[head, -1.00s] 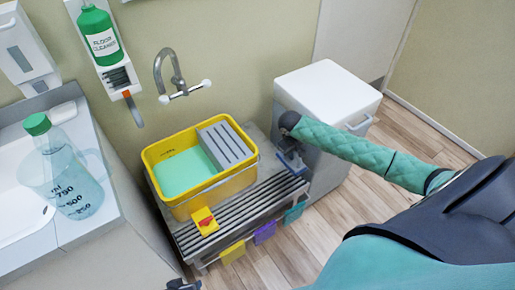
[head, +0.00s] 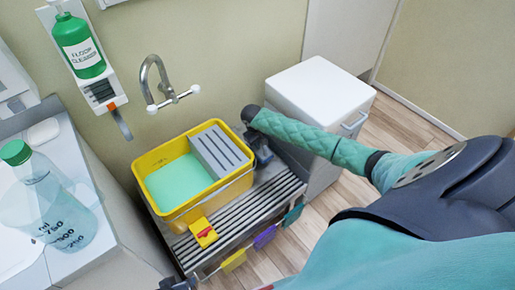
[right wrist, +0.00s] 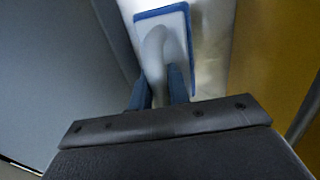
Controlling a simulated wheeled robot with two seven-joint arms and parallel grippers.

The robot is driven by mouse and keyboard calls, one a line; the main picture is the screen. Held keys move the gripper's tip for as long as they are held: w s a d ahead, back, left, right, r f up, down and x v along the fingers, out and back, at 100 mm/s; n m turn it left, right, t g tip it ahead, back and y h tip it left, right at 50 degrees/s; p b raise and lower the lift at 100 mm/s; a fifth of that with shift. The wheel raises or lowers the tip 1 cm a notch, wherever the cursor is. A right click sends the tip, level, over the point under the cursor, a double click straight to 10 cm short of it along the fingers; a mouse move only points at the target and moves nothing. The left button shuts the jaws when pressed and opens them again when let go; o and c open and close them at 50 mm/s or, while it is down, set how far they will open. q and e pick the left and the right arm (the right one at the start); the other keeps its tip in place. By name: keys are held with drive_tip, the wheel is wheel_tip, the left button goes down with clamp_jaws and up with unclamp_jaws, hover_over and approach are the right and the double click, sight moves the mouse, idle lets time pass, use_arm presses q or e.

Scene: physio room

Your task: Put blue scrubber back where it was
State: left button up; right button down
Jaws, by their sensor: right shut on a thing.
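In the right wrist view the blue scrubber (right wrist: 178,32) is a white body with a grey-white handle and a blue rim. My right gripper (right wrist: 160,88) is shut on its handle. In the head view my right gripper (head: 261,153) is low beside the right side of the yellow bucket (head: 228,196), over the slatted metal rack (head: 268,200). The scrubber is hidden in the head view. A small dark part of my left gripper (head: 178,284) shows at the bottom edge; its jaws cannot be made out.
The bucket holds green liquid and a grey slotted wringer (head: 220,150). A white-topped cabinet (head: 320,90) stands right of the rack. A tap (head: 160,90) is on the wall behind. Yellow, purple and teal tags hang at the rack's front. A clear jug (head: 50,205) stands at left.

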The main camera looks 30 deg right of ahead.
drive_tip(key=shift+w+a+f, duration=0.2)
drive_tip(key=shift+w+f, duration=0.4)
drive_tip(key=shift+w, duration=0.1)
wheel_tip(320, 180, down, 3)
drive_tip(key=shift+r, duration=0.1)
drive_tip(key=shift+f, duration=0.45)
use_arm(q)
drive_tip(key=shift+s+a+r, duration=0.1)
drive_tip(key=shift+a+r, duration=0.1)
drive_tip(key=shift+r, duration=0.45)
drive_tip(key=shift+f, duration=0.1)
use_arm(e)
drive_tip(key=c, duration=1.3)
unclamp_jaws()
drive_tip(key=shift+f, duration=0.1)
drive_tip(key=shift+c, duration=0.2)
drive_tip(key=shift+s, duration=0.1)
use_arm(q)
drive_tip(key=shift+f, duration=0.1)
